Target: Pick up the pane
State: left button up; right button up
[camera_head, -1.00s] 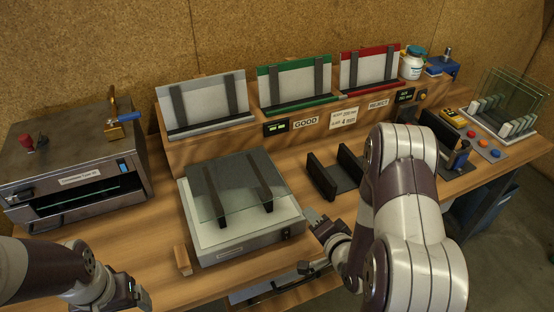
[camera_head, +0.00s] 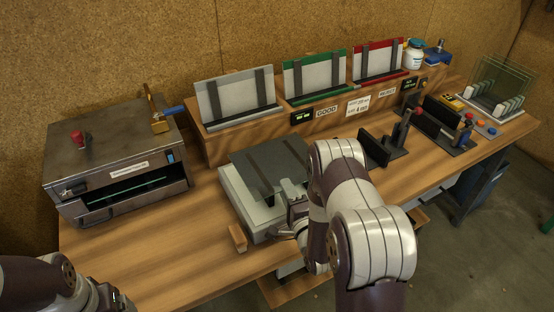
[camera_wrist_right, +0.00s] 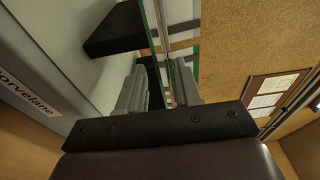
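A clear, dark-looking glass pane (camera_head: 262,165) lies tilted on two dark supports on the white-topped grey box in the middle of the bench. My right gripper (camera_head: 290,197) is at the pane's front right edge. In the right wrist view, its two grey fingers (camera_wrist_right: 160,88) stand apart, with the pane's green edge (camera_wrist_right: 153,45) running into the gap between them. Contact with the pane is not clear. My left gripper (camera_head: 115,300) is low at the bottom left, away from the pane, its fingers barely visible.
A metal oven-like box (camera_head: 115,160) stands at left. Grey, green and red racks (camera_head: 315,75) line the back. A dark two-walled holder (camera_head: 382,148) stands right of the pane. Glass panes in a rack (camera_head: 500,85) stand far right. A wood block (camera_head: 238,237) sits at the front.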

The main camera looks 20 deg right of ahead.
jog(key=shift+d, duration=0.2)
grip_shut()
dwell(1.2)
